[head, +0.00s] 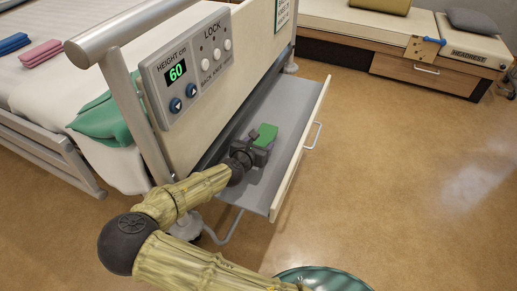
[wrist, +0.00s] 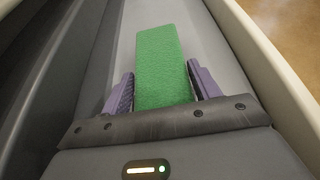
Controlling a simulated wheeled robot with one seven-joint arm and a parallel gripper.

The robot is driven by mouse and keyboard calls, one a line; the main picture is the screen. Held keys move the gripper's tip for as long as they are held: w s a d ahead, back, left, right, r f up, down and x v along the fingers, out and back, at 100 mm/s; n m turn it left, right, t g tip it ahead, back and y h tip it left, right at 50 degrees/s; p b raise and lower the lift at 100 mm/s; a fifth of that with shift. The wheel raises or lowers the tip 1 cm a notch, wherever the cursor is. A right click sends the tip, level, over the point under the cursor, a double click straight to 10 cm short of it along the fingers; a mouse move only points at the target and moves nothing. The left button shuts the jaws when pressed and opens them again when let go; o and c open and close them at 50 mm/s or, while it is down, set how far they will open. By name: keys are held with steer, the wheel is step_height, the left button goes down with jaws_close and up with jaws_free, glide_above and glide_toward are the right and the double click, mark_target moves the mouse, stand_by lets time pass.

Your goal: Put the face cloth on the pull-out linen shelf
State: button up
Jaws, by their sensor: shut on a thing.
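The pull-out linen shelf (head: 283,103) is drawn out from the end of the bed, a grey tray with a pale front and a handle. My gripper (head: 262,140) is over the shelf. A folded green cloth (head: 266,135), which I take as the face cloth, is between its fingers. In the wrist view, the cloth (wrist: 162,65) stretches ahead between the two purple finger pads, and my gripper (wrist: 162,88) is shut on it. The shelf floor (wrist: 215,60) shows around the cloth. I cannot tell whether the cloth touches the floor.
The bed's end panel carries a control box (head: 186,72) reading 60. A larger green cloth (head: 103,120) lies on the bed, with pink (head: 40,54) and blue (head: 13,43) folded cloths farther back. A low drawer unit (head: 405,68) stands at the back right. The floor between is clear.

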steer(key=shift+f, duration=0.4)
steer(key=o, duration=1)
steer(key=shift+c, duration=0.2)
steer(key=shift+r, duration=0.1)
steer(key=shift+s+a+r, duration=0.15)
steer(key=shift+s+r, duration=0.05)
steer(key=shift+s, duration=0.05)
steer(key=p+v, duration=0.4)
steer(key=v, duration=0.7)
steer(key=shift+s+p, duration=0.2)
steer(key=shift+p, duration=0.2)
